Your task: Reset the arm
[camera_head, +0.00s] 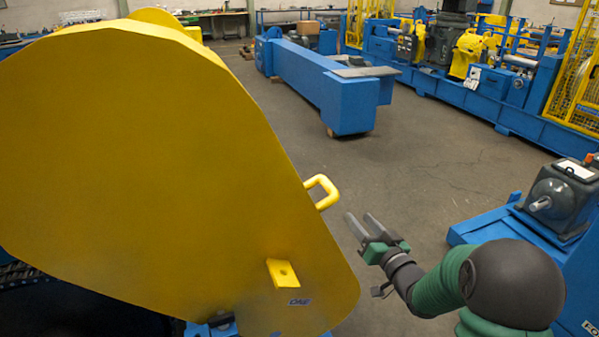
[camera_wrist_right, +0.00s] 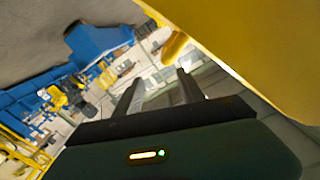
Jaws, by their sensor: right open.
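My right gripper (camera_head: 357,227) is open and empty in the head view, with its two grey fingers pointing up and left. Its fingers also show in the right wrist view (camera_wrist_right: 158,88). The fingertips are a short way right of and below the yellow handle (camera_head: 324,191) on the edge of the large yellow cover (camera_head: 150,150), apart from it in the head view. The right wrist view shows a yellow piece (camera_wrist_right: 175,46), probably the handle, just past the fingertips. My left gripper is not in view.
The yellow cover fills the left of the head view, with a small yellow tab (camera_head: 282,272) low on its face. A grey motor (camera_head: 563,198) on a blue base (camera_head: 480,225) stands at right. Open floor (camera_head: 420,150) lies beyond, with a blue beam (camera_head: 345,100) farther back.

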